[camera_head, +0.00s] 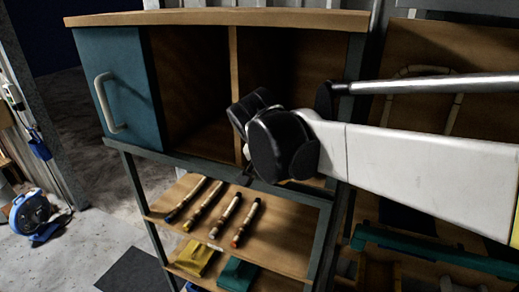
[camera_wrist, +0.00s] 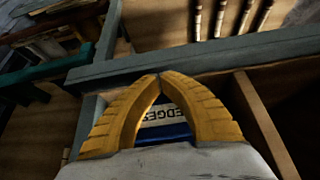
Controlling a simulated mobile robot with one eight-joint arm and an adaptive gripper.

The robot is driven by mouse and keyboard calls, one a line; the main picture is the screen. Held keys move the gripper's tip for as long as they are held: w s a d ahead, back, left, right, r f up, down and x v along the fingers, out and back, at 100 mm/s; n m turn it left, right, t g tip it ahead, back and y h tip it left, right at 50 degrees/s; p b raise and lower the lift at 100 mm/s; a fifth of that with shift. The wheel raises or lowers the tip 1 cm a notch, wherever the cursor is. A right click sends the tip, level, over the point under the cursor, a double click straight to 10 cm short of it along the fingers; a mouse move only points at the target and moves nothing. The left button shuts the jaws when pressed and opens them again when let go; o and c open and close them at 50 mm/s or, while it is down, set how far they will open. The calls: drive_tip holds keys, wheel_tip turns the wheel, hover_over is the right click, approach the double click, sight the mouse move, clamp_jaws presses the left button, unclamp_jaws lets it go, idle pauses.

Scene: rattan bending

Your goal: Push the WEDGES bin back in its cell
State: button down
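In the wrist view, my gripper (camera_wrist: 158,76) has two yellow ribbed fingers with their tips together, and nothing shows between the tips. The WEDGES bin (camera_wrist: 176,131) shows through the gap between the fingers as a blue front with a white label, partly reading "EDGE". The fingers hide the rest of it, and I cannot tell whether they touch it. In the head view my dark wrist is in front of the wooden cabinet's right cell (camera_head: 285,65). My arm hides the cell's lower part; the bin and the fingers cannot be made out there.
A teal door (camera_head: 122,85) with a pale handle is at the cabinet's left. The left cell (camera_head: 190,80) looks empty. Below, a sloping shelf (camera_head: 275,255) holds several wooden-handled tools. A wooden divider (camera_wrist: 262,122) stands right of the fingers in the wrist view.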

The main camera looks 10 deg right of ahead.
drive_tip(key=w+d+p, duration=0.1)
drive_tip(key=w+d, duration=0.1)
drive_tip(key=shift+w, duration=0.4)
drive_tip(key=shift+w+d, duration=0.2)
drive_tip(key=shift+w, duration=0.05)
drive_tip(key=w+d, duration=0.2)
drive_tip(key=w+d+b, duration=0.1)
drive_tip(key=w+d, duration=0.1)
drive_tip(key=w, duration=0.1)
drive_tip(key=w+d+b, duration=0.1)
drive_tip(key=w+d, duration=0.1)
drive_tip(key=w, duration=0.1)
drive_tip(key=shift+w+d, duration=0.1)
drive_tip(key=shift+w, duration=0.1)
drive_tip(key=shift+s, duration=0.1)
